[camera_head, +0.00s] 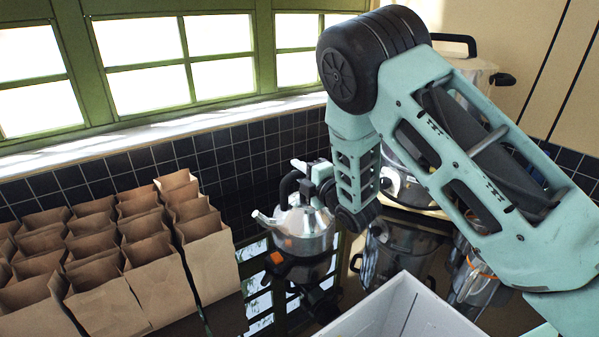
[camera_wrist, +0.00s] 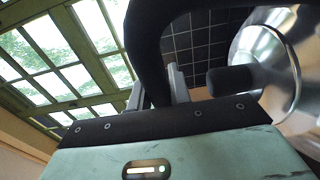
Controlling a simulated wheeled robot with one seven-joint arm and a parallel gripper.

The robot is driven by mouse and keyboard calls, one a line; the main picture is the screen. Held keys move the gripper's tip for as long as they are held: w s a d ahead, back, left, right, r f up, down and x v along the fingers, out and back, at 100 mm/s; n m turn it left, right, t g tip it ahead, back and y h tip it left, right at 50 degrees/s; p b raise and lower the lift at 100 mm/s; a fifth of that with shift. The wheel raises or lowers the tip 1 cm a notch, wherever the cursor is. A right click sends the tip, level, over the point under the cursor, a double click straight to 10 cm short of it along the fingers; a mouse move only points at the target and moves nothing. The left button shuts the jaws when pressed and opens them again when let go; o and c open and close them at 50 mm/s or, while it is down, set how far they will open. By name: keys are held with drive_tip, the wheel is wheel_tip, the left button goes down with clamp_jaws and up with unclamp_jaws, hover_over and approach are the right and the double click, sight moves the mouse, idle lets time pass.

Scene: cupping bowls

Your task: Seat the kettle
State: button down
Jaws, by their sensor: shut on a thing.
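The kettle (camera_head: 303,232) is a shiny silver pot with a spout at its left and a black handle (camera_head: 288,188). It looks upright over the glossy dark counter, left of the robot's arm. My gripper (camera_head: 307,172) is at the kettle's top, shut on the black handle. In the wrist view the handle (camera_wrist: 148,45) runs down between the two grey fingers (camera_wrist: 157,90), and the kettle's metal body (camera_wrist: 275,65) shows at the right with a black knob (camera_wrist: 230,80). A dark patch lies under the kettle; I cannot tell whether it is a base or a reflection, or whether the kettle touches anything.
Several open brown paper bags (camera_head: 110,262) stand in rows at the left. A white box (camera_head: 405,312) is at the front. A large metal urn (camera_head: 398,185) stands behind my arm, partly hidden. A tiled wall (camera_head: 225,160) and windows close off the back.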

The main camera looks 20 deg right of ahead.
drive_tip(key=c, duration=1.2)
unclamp_jaws()
drive_tip(key=shift+r, duration=0.15)
drive_tip(key=shift+f, duration=0.25)
drive_tip(key=p+v, duration=0.2)
drive_tip(key=v, duration=1.5)
drive_tip(key=shift+s+r+p, duration=0.15)
drive_tip(key=shift+r+p, duration=0.1)
drive_tip(key=shift+p, duration=0.15)
drive_tip(key=shift+d, duration=0.15)
